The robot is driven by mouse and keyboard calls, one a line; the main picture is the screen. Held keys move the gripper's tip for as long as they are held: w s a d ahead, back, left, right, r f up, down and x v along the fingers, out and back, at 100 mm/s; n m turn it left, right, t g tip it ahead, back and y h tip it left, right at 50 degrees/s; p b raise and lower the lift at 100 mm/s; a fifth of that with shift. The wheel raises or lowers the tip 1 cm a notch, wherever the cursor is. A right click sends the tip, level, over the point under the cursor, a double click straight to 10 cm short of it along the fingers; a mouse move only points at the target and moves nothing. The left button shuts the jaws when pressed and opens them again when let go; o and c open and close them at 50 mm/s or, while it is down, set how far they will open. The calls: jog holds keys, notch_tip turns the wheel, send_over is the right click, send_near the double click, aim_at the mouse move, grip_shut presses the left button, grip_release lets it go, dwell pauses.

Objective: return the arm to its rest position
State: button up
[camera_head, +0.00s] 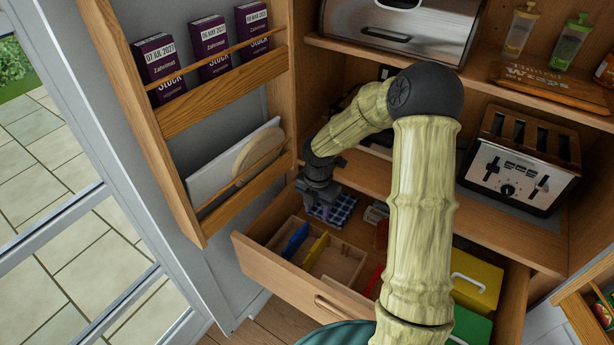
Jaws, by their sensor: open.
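My arm (420,215) reaches up from the bottom of the camera_head view, bends at a dark elbow joint (425,90) and runs left and down. My gripper (322,205) points down beside the wooden door rack, above the back left of the open drawer. It is open, and its fingertips are small and dark here. A blue checked cloth (343,208) lies right beside it; I cannot tell whether they touch. I see nothing held in the gripper.
The open drawer (270,270) has dividers and coloured containers. The door rack (215,100) holds three purple boxes (215,45) above and boards (225,165) below. A steel bread bin (400,25) is above.

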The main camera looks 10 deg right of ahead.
jog(key=s+r+m+t, duration=0.1)
jog(key=s+r+m, duration=0.5)
jog(key=m, duration=0.7)
jog(key=s+r+m+t, duration=0.1)
jog(key=s+r+m, duration=0.4)
jog(key=s+m, duration=0.6)
jog(key=m, duration=0.3)
jog(key=shift+s+r+t, duration=0.2)
jog(key=shift+r+t, duration=0.1)
jog(key=shift+r, duration=0.05)
